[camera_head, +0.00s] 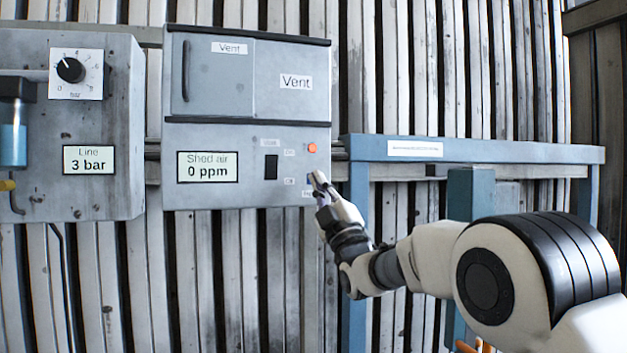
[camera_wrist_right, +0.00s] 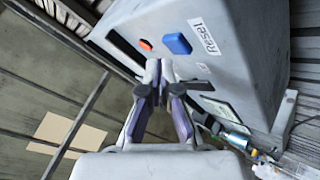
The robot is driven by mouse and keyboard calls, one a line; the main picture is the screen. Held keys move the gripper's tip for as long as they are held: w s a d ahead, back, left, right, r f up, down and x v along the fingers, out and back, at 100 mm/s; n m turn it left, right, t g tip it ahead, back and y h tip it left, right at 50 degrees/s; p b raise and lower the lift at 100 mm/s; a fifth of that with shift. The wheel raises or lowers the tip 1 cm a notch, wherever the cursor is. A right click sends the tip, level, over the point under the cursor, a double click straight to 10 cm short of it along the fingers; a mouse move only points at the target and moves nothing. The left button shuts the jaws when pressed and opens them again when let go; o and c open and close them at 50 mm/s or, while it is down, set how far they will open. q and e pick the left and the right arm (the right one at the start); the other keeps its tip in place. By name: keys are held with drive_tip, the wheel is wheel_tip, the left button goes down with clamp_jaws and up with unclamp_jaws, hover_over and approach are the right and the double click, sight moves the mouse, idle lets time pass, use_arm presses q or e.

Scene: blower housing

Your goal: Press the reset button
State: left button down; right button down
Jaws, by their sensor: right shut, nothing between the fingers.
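The blue button (camera_wrist_right: 176,44) sits on the grey control box next to a label reading "Reset" in the right wrist view. In the head view my right gripper (camera_head: 318,178) mostly covers the button, which stands low on the right of the box (camera_head: 223,201). My right gripper is shut and empty; its fingertips (camera_wrist_right: 159,69) appear just short of the button in the wrist view. I cannot tell whether they touch it. An orange-red lamp (camera_head: 312,148) is just above the fingertips; it also shows in the wrist view (camera_wrist_right: 145,44). My left gripper is not in view.
A black switch (camera_head: 271,167) and a "Shed air 0 ppm" display (camera_head: 207,167) are on the same box, below Vent panels (camera_head: 291,98). A grey box with a dial (camera_head: 70,70) stands left. A blue frame (camera_head: 480,151) stands right, behind my right arm.

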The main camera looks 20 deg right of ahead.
drive_tip(key=shift+w, duration=0.15)
idle(0.3)
drive_tip(key=shift+w, duration=0.3)
drive_tip(key=shift+w, duration=0.45)
idle(0.5)
drive_tip(key=shift+s, duration=0.1)
drive_tip(key=shift+s+b, duration=0.8)
drive_tip(key=shift+b, duration=0.15)
